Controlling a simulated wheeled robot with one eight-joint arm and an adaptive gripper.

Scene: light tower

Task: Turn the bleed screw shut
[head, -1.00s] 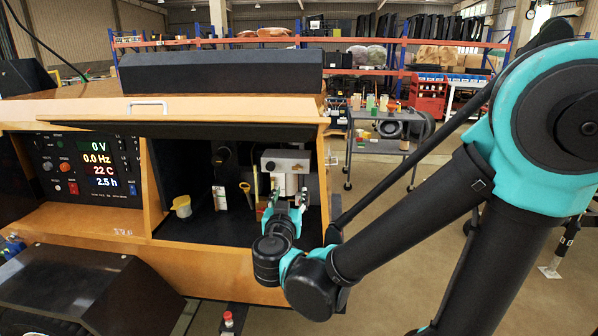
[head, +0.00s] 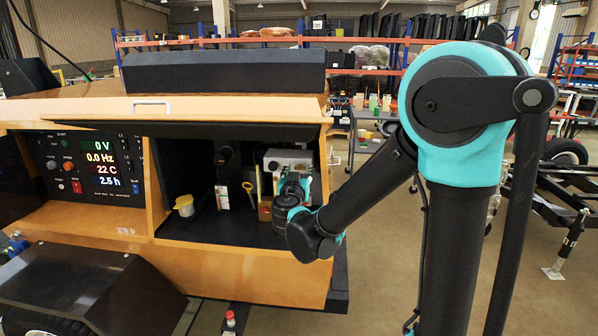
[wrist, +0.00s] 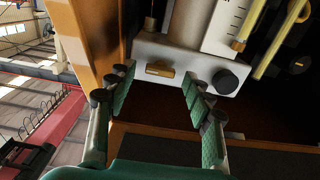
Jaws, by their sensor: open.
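In the wrist view, a small brass bar (wrist: 160,70), which looks like the bleed screw, sits on the face of a light grey metal block (wrist: 185,62). Its long side lies roughly across the picture. My gripper (wrist: 157,76) is open, with one green-padded finger to each side of the bar and no visible contact. A round black knob (wrist: 225,82) is on the same block, just right of the right finger. In the head view, my gripper (head: 293,186) is in the open bay in front of the grey housing (head: 287,158) and hides the bar.
Yellow-capped tubes (wrist: 283,40) and a white scale (wrist: 228,25) are at upper right. In the head view, a yellow cup (head: 184,206) and yellow-handled tool (head: 248,192) are left of my gripper.

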